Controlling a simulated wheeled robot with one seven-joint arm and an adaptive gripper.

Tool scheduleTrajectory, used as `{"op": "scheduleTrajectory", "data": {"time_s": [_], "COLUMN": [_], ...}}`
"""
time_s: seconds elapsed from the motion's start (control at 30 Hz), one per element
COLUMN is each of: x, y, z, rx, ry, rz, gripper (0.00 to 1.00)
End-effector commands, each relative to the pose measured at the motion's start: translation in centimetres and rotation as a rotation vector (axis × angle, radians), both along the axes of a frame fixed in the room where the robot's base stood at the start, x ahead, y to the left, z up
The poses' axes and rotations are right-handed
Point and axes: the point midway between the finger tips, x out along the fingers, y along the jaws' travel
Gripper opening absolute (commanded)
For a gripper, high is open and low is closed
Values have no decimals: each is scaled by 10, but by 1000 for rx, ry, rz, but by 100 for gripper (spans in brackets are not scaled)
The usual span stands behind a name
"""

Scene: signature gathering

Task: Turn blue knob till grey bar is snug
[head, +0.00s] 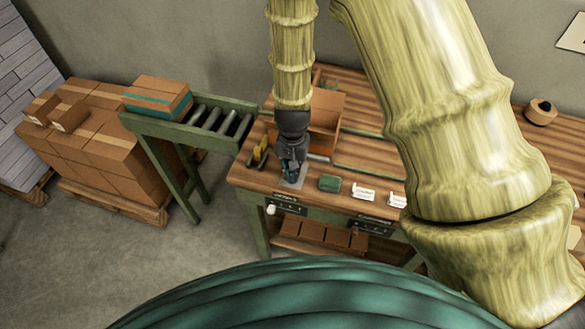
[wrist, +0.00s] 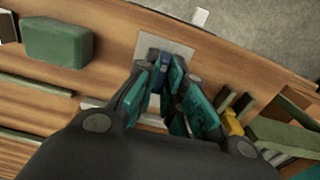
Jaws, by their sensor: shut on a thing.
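My gripper (head: 291,170) points down at the front left of the wooden workbench (head: 255,177). In the wrist view my gripper (wrist: 163,72) has its teal-padded fingers closed in on the blue knob (wrist: 158,68), of which only a small part shows between them. The knob stands over a light grey plate (wrist: 172,46) on the bench top; the plate (head: 295,184) also shows in the head view. A pale grey strip (wrist: 95,102), perhaps the grey bar, lies behind the fingers, mostly hidden. I cannot tell whether it touches anything.
A green block (head: 330,183) and white cards (head: 363,193) lie right of my gripper. An open cardboard box (head: 326,112) stands behind it. Yellow and dark items (head: 260,152) stand close on the left. A roller conveyor (head: 200,122) meets the bench's left side.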

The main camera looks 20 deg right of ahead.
Motion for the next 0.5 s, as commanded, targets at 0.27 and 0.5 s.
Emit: {"op": "scheduleTrajectory", "data": {"time_s": [0.27,0.5], "x": [1,1], "y": [0,0], "z": [1,1], "rx": [0,0], "ry": [-2,-2], "rz": [-46,-49], "gripper": [0,0]}}
